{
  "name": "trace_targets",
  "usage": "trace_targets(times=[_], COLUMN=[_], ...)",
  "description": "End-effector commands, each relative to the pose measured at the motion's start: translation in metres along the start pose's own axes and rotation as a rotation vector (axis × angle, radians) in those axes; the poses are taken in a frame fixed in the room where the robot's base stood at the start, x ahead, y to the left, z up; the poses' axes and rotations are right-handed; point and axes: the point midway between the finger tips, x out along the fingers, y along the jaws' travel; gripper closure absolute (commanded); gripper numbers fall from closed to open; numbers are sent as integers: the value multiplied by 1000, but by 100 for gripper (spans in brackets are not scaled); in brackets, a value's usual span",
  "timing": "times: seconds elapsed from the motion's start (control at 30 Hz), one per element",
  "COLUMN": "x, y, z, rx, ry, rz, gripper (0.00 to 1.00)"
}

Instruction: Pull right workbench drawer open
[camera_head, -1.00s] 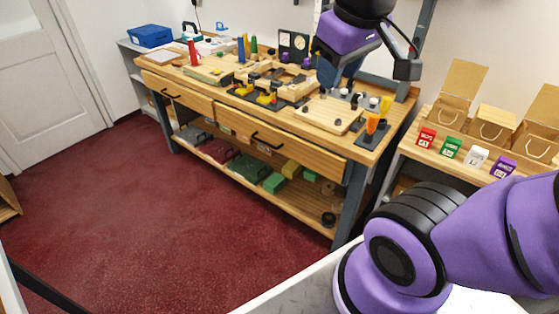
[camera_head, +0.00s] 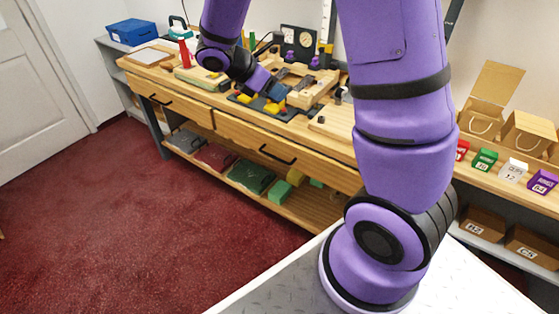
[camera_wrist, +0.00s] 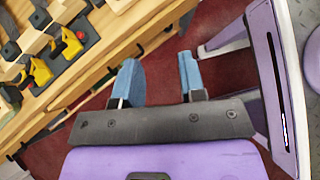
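The workbench's right drawer (camera_head: 310,168) has a wooden front with a dark bar handle (camera_head: 277,155). It looks shut, with its front close to the bench edge. My gripper (camera_head: 276,92) appears above and behind that handle in the head view, pointing down to the right, its tips blue. In the wrist view my gripper (camera_wrist: 160,82) is open, with nothing between its two blue fingers. Red floor shows beyond the fingers, and the bench edge runs along their left. My arm hides the drawer's right end in the head view.
The left drawer (camera_head: 190,109) has a similar handle (camera_head: 160,99). Yellow parts and wooden blocks lie on the bench top (camera_head: 215,97). Folded cloths lie on the lower shelf (camera_head: 220,175). A side counter with small boxes (camera_head: 513,170) stands right. The red floor (camera_head: 130,200) in front is clear.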

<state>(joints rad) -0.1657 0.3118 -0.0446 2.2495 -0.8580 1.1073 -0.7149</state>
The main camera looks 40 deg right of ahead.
Motion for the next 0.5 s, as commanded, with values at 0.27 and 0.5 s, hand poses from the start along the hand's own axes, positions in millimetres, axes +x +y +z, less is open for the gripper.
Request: trace_targets(times=[0.27, 0.5], x=[51, 99], y=[47, 78], z=[-58, -116], rx=[-427, -798], ry=[-223, -407], rz=[-8, -19], gripper=[63, 63])
